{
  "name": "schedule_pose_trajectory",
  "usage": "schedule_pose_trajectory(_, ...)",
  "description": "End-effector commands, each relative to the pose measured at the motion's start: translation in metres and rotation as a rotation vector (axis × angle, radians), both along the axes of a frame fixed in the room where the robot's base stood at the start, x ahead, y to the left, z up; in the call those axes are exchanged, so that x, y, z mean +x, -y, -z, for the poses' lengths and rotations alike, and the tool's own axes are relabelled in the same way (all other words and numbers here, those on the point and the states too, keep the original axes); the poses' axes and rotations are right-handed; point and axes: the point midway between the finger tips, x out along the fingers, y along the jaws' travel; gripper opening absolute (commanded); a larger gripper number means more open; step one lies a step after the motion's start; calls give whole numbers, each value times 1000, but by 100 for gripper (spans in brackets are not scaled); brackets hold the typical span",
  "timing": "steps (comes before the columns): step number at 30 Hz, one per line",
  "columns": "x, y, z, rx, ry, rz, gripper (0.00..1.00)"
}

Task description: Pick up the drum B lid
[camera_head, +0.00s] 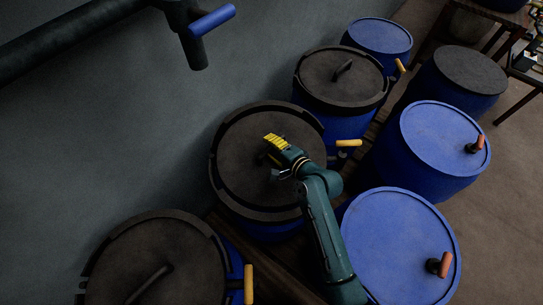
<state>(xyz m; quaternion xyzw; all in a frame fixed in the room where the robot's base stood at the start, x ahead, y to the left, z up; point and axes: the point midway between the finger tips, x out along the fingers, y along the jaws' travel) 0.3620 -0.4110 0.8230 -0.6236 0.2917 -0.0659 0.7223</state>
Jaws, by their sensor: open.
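Three blue drums in a row by the wall have dark round lids: a far lid (325,78), a middle lid (238,178) and a near lid (130,262). No letter shows, so I cannot read which is drum B. My gripper (268,157) is over the centre of the middle lid, open. It covers that lid's centre, so its handle is mostly hidden. I cannot tell whether the fingers are around the handle or just above it. The middle lid sits flat on its drum. The far and near lids show bar handles on top.
Yellow-handled valves (349,143) jut from the drums' right sides. Blue drums with red-handled taps (439,265) stand close on the right, near my arm. A pipe with a blue handle (211,21) hangs at upper left. Open floor lies at far right.

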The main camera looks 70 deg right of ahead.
Motion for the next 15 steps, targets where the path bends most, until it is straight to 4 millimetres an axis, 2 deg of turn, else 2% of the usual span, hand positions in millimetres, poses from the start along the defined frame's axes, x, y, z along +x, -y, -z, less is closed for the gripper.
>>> schedule_pose_trajectory(2, 0, 0, -1, 0, 0, 0, 39)
schedule_pose_trajectory(8, -1, 0, 0, 0, 0, 0, 1)
schedule_pose_trajectory(15, 0, 1, -3, -4, 4, 1, 0)
